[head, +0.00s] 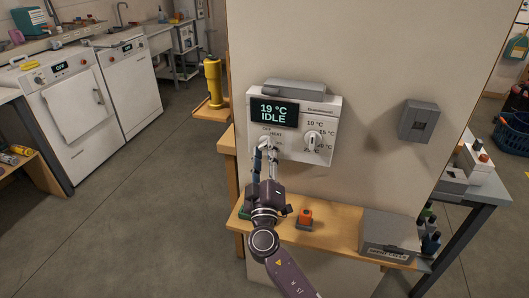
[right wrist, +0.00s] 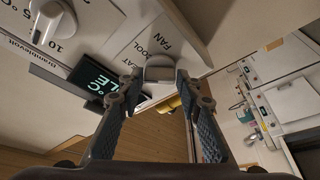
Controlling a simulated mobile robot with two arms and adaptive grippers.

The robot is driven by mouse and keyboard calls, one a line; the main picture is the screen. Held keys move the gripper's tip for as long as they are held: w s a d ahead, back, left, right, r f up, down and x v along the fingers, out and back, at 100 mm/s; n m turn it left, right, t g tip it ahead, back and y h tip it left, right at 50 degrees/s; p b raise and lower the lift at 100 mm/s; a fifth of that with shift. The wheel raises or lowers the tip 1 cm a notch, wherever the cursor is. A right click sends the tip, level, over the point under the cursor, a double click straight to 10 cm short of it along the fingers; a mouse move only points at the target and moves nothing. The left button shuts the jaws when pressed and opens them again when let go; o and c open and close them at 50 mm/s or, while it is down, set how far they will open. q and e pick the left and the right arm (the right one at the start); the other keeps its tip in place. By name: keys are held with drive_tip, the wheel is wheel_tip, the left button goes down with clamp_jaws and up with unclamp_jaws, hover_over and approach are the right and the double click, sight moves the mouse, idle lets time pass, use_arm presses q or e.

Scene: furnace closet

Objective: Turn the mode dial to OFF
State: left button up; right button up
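A white control panel (head: 322,100) is mounted on the pale wall in the head view. Its dark display (head: 273,112) reads 19 °C and IDLE. The mode dial (head: 265,141) sits below the display, with OFF and HEAT labels above it; the gripper partly covers it. In the right wrist view the pale dial (right wrist: 160,67) lies between the fingertips, near the FAN, COOL and HEAT labels. My right gripper (right wrist: 158,82) is open, with one finger on each side of the dial. Narrow gaps seem to show; contact is unclear. My left gripper is out of view.
A temperature dial (head: 313,140) is right of the mode dial. A grey wall box (head: 419,121) is farther right. Below, a wooden shelf (head: 335,240) holds an orange-topped item (head: 305,218) and a grey box (head: 391,238). A yellow object (head: 213,82) stands left of the wall.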

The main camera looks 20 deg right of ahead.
drive_tip(key=c, duration=0.6)
drive_tip(key=shift+r+n+y+p, duration=0.2)
drive_tip(key=shift+n+y+p, duration=0.2)
drive_tip(key=shift+n+p, duration=0.4)
drive_tip(key=n+p, duration=0.2)
drive_tip(key=n+g+y+p, duration=0.1)
drive_tip(key=n+p, duration=0.1)
drive_tip(key=p, duration=0.1)
drive_tip(key=n+g+y+p, duration=0.1)
drive_tip(key=n+p, duration=0.1)
drive_tip(key=p, duration=0.1)
drive_tip(key=shift+s+d+r+n, duration=0.1)
drive_tip(key=shift+d+r+n, duration=0.05)
drive_tip(key=shift+r+n, duration=0.2)
drive_tip(key=shift+f+n+g+p, duration=0.25)
drive_tip(key=shift+n+p, duration=0.5)
drive_tip(key=shift+p, duration=0.55)
drive_tip(key=o, duration=1.1)
